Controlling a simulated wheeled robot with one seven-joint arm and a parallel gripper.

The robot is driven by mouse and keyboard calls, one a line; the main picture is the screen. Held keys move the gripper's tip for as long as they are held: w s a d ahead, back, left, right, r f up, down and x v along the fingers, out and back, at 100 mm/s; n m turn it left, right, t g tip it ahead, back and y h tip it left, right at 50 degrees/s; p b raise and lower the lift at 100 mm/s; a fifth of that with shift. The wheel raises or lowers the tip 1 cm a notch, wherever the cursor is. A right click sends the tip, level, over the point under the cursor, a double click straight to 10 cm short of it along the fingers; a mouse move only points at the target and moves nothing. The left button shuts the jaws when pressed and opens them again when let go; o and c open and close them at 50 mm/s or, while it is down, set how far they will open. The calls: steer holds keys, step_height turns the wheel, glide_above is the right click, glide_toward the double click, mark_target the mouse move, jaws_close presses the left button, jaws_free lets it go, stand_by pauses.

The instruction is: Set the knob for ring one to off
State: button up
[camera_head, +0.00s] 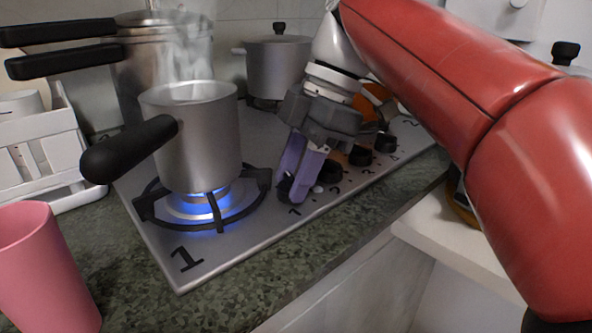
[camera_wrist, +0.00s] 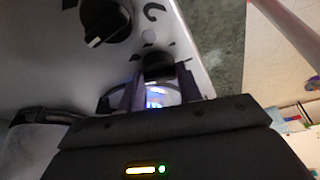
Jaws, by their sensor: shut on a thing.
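Ring one (camera_head: 208,205), beside the printed "1", burns with a blue flame under a steel saucepan (camera_head: 195,130). My gripper (camera_head: 291,194) points down at the front row of the hob, its fingers around the nearest black knob (camera_head: 284,186). In the wrist view, my gripper (camera_wrist: 158,72) is shut on this knob (camera_wrist: 157,62), with one finger on each side. The fingers hide most of the knob in the head view, so I cannot tell its setting.
Another black knob (camera_wrist: 104,20) sits close by on the hob (camera_head: 235,255). The saucepan's black handle (camera_head: 130,148) juts left. Pots (camera_head: 278,65) stand behind. A pink cup (camera_head: 45,270) is front left on the green counter (camera_head: 120,285).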

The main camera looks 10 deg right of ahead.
steer(key=shift+n+g, duration=0.4)
steer(key=shift+n, duration=0.7)
steer(key=o, duration=1)
